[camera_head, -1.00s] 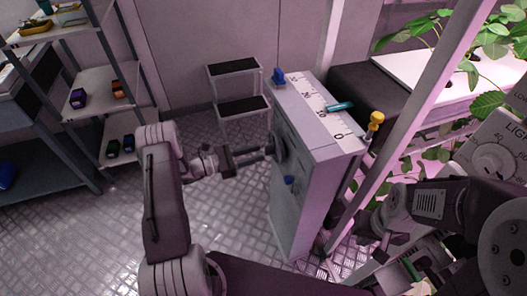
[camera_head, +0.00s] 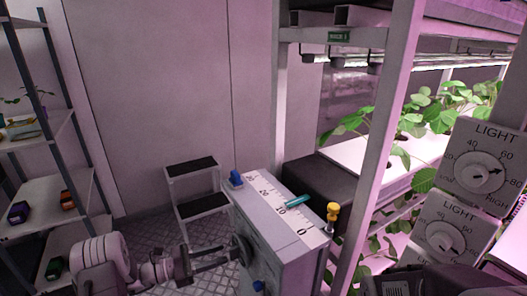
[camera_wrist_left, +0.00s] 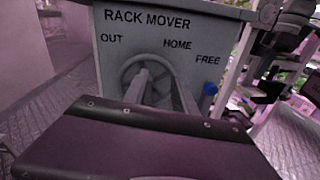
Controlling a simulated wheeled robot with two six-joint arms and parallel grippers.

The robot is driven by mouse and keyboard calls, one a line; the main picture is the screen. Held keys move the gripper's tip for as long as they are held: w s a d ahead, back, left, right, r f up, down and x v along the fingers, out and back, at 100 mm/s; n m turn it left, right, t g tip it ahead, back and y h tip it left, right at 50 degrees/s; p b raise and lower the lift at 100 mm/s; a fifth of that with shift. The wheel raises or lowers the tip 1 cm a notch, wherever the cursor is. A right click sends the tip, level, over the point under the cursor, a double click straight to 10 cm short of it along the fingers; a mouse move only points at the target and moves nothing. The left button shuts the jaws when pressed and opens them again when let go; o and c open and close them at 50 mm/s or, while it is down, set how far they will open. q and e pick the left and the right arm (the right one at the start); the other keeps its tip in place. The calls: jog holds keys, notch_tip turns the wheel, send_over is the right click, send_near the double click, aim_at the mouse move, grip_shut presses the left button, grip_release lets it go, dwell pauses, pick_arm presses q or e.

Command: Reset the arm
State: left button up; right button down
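My left gripper (camera_head: 236,252) comes in from the left in the head view. Its two fingers are apart and point at a round handwheel (camera_head: 244,248) on the side of a grey cabinet (camera_head: 285,255). The left wrist view shows the fingers (camera_wrist_left: 158,82) spread in front of the handwheel; I cannot tell whether they touch it. The panel (camera_wrist_left: 120,35) around the wheel reads RACK MOVER, OUT, HOME and FREE. Part of my right arm (camera_head: 430,282) shows at the lower right edge; its gripper is out of frame.
A scale with a teal pointer (camera_head: 298,201), a blue piece (camera_head: 236,179) and a yellow knob (camera_head: 333,210) are at the cabinet top. A step stool (camera_head: 195,190) stands behind. Shelves (camera_head: 45,195) are at left. Rack posts (camera_head: 385,130), plants (camera_head: 420,110) and LIGHT dials (camera_head: 484,170) are at right.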

pick_arm(q)
jog(key=s+d+r+m+g, duration=0.6)
jog(key=d+r, duration=0.1)
jog(key=d, duration=0.5)
jog(key=s+d+f+m+g+y, duration=0.1)
jog(key=s+m+g+y, duration=0.15)
jog(key=s, duration=0.25)
jog(key=s+d+m+g+y, duration=0.2)
jog(key=s+m+y, duration=0.1)
jog(key=s, duration=0.3)
jog(key=s+a+f+m+t+y, duration=0.25)
jog(key=a+f+m+y, duration=0.2)
jog(key=a, duration=0.25)
jog(key=s+a+f+m+t+y, duration=0.1)
jog(key=s+a+f+m+y, duration=0.2)
jog(key=a+f+m+y, duration=0.25)
notch_tip(320, 180, up, 15)
jog(key=w+a+p, duration=0.1)
jog(key=a+p, duration=0.1)
jog(key=p, duration=1.1)
jog(key=shift+w+r, duration=0.2)
jog(key=shift+p, duration=0.3)
